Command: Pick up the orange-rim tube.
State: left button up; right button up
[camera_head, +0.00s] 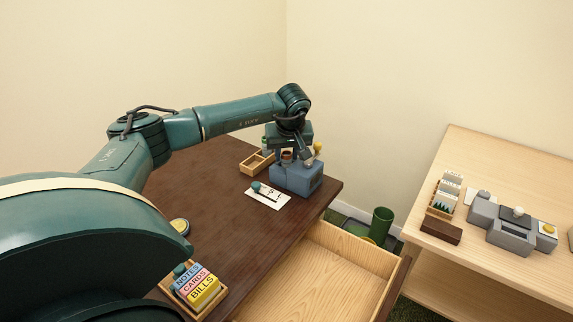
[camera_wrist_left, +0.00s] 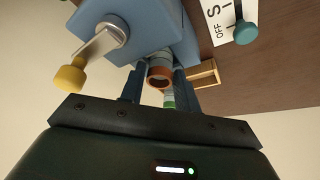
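The orange-rim tube (camera_wrist_left: 159,78) shows in the left wrist view, its open end facing the camera, beside the blue device (camera_wrist_left: 150,25). Its rim also shows small in the head view (camera_head: 287,155), at the top of the blue device (camera_head: 298,178). My left gripper (camera_wrist_left: 159,80) has one finger on each side of the tube. The fingers look apart, with narrow gaps beside the rim; contact is not clear. In the head view my left gripper (camera_head: 290,152) points down over the blue device and partly hides the tube. My right gripper is not in view.
The device has a yellow-knobbed lever (camera_wrist_left: 70,77). A green-marked item (camera_wrist_left: 169,101) and a wooden tray (camera_head: 250,164) are close by. A switch card (camera_head: 267,196) lies in front. A box of cards (camera_head: 194,287), an open drawer (camera_head: 320,275) and a green bin (camera_head: 381,224) are farther off.

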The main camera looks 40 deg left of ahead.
pick_arm(q)
jog(key=c, duration=0.6)
jog(key=shift+r, duration=0.1)
